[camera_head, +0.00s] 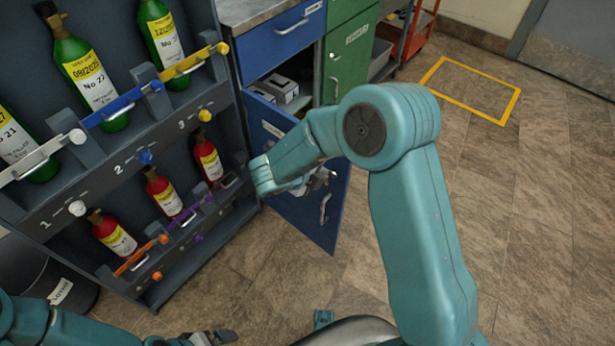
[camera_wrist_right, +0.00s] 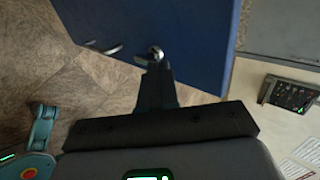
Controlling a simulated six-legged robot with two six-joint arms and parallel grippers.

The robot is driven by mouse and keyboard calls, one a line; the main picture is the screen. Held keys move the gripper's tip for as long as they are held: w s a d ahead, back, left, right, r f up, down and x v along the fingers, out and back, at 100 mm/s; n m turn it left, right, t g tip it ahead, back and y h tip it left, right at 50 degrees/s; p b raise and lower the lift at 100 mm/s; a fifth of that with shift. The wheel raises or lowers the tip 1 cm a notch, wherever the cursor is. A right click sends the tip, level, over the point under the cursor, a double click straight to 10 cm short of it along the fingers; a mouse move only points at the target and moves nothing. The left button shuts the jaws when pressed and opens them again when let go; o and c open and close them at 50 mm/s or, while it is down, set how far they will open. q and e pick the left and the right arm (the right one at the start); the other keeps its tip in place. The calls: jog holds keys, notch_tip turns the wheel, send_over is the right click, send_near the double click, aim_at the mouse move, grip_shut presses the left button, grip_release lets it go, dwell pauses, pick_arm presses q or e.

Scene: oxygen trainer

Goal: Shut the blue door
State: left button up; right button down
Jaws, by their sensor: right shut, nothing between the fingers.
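The blue door (camera_head: 312,215) stands open, swung out from the lower blue cabinet, and its compartment shows behind it. It has a silver handle (camera_head: 325,207) low on its face. My right gripper (camera_head: 322,178) is in front of the door, largely hidden by my right arm. In the right wrist view the right gripper (camera_wrist_right: 155,58) is shut and empty, with its tips over or against the blue door (camera_wrist_right: 190,35); contact is unclear. The door handle (camera_wrist_right: 113,49) lies left of the tips. My left gripper (camera_head: 215,338) is low at the bottom edge, away from the door.
Left of the door stands a grey rack (camera_head: 105,195) with green and red bottles. A blue drawer (camera_head: 283,35) sits above the opening, and a box (camera_head: 280,88) lies inside. A green cabinet (camera_head: 350,55) stands right. The floor (camera_head: 530,210) at right is clear.

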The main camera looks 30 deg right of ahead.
jog(key=shift+w+d+r, duration=0.1)
jog(key=shift+w+d, duration=0.1)
jog(key=shift+d, duration=0.45)
jog(key=shift+w+d, duration=0.2)
jog(key=shift+d, duration=0.4)
